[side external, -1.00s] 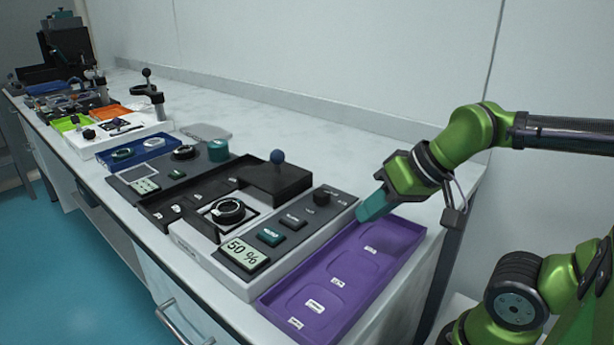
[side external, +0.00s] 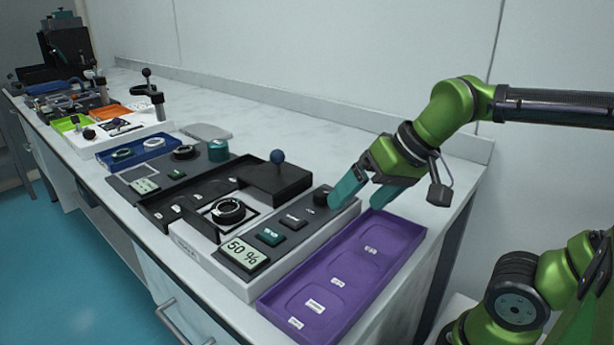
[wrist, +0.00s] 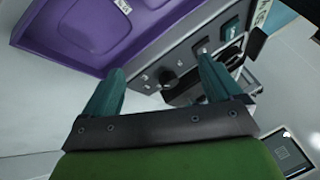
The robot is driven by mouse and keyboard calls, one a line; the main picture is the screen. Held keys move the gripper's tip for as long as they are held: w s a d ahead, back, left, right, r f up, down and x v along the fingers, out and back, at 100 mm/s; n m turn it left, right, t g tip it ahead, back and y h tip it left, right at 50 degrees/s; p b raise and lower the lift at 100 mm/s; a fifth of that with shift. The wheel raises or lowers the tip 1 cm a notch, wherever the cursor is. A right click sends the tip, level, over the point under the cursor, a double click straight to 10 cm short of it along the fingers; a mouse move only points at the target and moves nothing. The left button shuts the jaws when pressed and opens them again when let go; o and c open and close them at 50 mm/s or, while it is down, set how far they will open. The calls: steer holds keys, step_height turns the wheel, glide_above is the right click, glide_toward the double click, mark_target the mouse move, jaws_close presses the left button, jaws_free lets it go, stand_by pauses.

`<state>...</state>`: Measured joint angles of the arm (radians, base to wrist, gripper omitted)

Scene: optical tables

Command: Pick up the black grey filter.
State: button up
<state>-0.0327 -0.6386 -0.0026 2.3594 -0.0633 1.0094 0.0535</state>
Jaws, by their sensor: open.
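A black ring-shaped piece (side external: 228,210), which may be the black grey filter, sits on the white square of the measuring device (side external: 205,272) in the side external view. My gripper (side external: 359,200) is open and empty, with two teal fingers spread apart. It is above the device's right end and the far end of the purple tray (side external: 345,265), well to the right of the black ring. In the wrist view my gripper (wrist: 160,68) has nothing between its fingers.
The purple tray has shallow empty recesses with labels. A display reading 50 % (side external: 243,253) is at the device's front. A blue tray (side external: 138,150) lies farther left. The bench behind is clear.

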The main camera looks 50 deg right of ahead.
steer(key=w+a+r+m+g, duration=0.1)
steer(key=w+a+r+g, duration=0.15)
steer(key=w, duration=0.25)
steer(key=w+a+r+m+g, duration=0.1)
steer(key=w+r, duration=0.3)
steer(key=w, duration=0.1)
steer(key=m+g+h, duration=0.2)
steer(key=m+g, duration=0.1)
steer(key=m, duration=0.2)
glide_above(228, 206)
steer(key=shift+d+f, duration=0.2)
steer(key=shift+f, duration=0.55)
steer(key=shift+a+f, duration=0.15)
steer(key=shift+f, duration=0.3)
step_height(228, 206, down, 7)
steer(key=shift+r, duration=0.15)
steer(key=c, duration=1.2)
steer(key=shift+r, duration=0.1)
steer(key=shift+c, duration=0.2)
